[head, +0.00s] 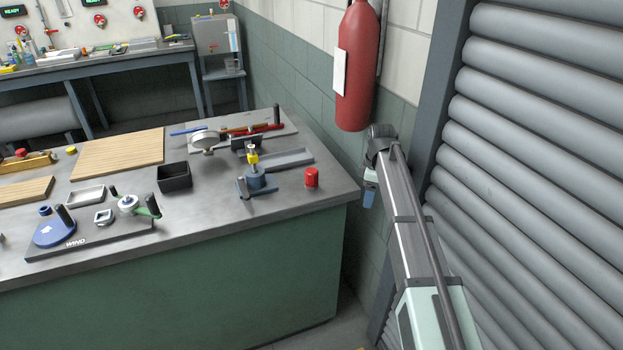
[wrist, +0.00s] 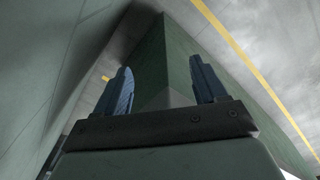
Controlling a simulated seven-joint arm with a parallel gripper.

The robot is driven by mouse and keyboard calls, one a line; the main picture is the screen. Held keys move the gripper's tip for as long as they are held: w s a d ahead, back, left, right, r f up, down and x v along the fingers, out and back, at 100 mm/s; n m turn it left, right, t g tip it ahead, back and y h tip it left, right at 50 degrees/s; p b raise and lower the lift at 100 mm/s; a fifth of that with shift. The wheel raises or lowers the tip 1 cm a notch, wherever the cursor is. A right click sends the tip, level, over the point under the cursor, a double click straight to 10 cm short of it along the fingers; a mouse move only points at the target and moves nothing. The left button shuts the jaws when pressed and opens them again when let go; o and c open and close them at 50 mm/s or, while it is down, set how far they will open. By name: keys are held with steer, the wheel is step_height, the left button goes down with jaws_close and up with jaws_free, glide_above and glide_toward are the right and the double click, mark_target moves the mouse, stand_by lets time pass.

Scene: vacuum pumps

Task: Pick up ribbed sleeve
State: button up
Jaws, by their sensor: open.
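No part is clearly recognisable as a ribbed sleeve at this size. A small red cylinder (head: 312,178) stands upright near the right end of the grey workbench top (head: 215,225); I cannot tell whether it is ribbed. My gripper (head: 369,196) hangs just past the bench's right edge, right of the red cylinder and apart from it. In the wrist view, the two blue fingers of my gripper (wrist: 163,88) stand wide apart with nothing held between them. The green side of the bench shows beyond them.
A vise-like blue and yellow fixture (head: 255,178), a black bin (head: 174,177) and a grey channel tray (head: 284,160) stand left of the red cylinder. A dark base plate (head: 90,240) carries pump parts. A fire extinguisher (head: 358,75) hangs behind my arm; a roller shutter (head: 540,150) is at right.

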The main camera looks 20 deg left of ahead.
steer(key=a+r+n, duration=0.2)
steer(key=a+r, duration=0.7)
steer(key=r, duration=0.2)
steer(key=n+y, duration=0.1)
steer(key=n, duration=0.1)
glide_toward(311, 171)
steer(key=shift+m+g, duration=0.3)
steer(key=shift+g, duration=0.2)
steer(key=f, duration=0.4)
steer(key=a+f, duration=0.1)
steer(key=f, duration=0.1)
steer(key=shift+w+f, duration=0.35)
steer(key=shift+s+a+f, duration=0.1)
steer(key=shift+a+f, duration=0.05)
steer(key=shift+f, duration=1.2)
steer(key=shift+s+a+f, duration=0.1)
steer(key=shift+f, duration=1.2)
steer(key=shift+c, duration=0.2)
steer(key=c, duration=1.1)
steer(key=shift+c, duration=0.2)
